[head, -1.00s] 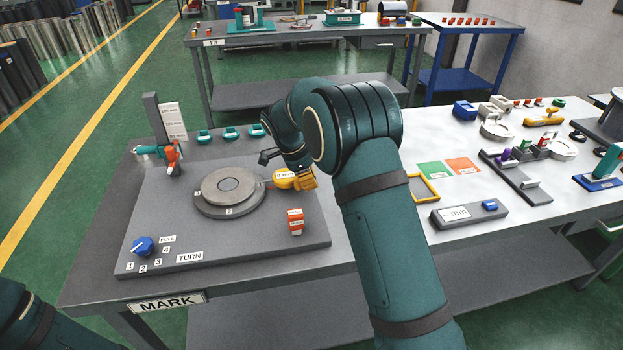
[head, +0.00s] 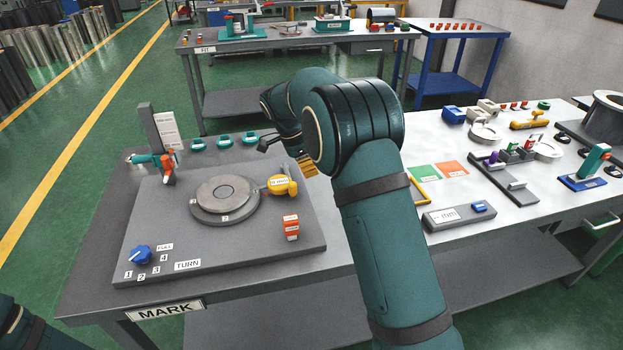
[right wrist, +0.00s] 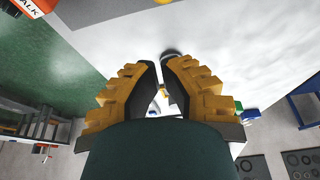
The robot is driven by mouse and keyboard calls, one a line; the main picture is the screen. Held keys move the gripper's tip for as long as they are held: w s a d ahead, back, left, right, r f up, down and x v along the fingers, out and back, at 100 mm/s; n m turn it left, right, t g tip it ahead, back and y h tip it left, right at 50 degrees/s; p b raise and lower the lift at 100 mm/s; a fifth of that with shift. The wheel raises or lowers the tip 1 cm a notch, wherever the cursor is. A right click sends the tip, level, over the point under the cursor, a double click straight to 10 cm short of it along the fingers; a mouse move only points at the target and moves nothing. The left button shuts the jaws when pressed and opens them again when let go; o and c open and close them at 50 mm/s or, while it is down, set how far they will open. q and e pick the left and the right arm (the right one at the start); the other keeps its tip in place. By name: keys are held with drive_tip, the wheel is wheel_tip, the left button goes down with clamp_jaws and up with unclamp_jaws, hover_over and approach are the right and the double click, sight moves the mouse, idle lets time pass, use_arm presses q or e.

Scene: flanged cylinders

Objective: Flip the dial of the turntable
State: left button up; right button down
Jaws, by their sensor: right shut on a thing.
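The turntable (head: 200,210) is a round grey stepped disc on a grey plate. A blue knob (head: 140,254) sits at the plate's front left, beside labels 1 to 4, FULL and TURN. A yellow labelled piece (head: 279,187) with an upright lever stands at the disc's right edge. My right gripper (head: 308,168) is behind and right of the yellow piece, apart from it and partly hidden by my arm. In the right wrist view its yellow-padded fingers (right wrist: 162,68) are drawn together; what they close on cannot be made out. My left gripper is out of view.
Several teal pieces (head: 223,141) line the back. A grey box with a blue switch (head: 458,215) lies to the right.

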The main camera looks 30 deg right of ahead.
drive_tip(key=shift+v, duration=1.7)
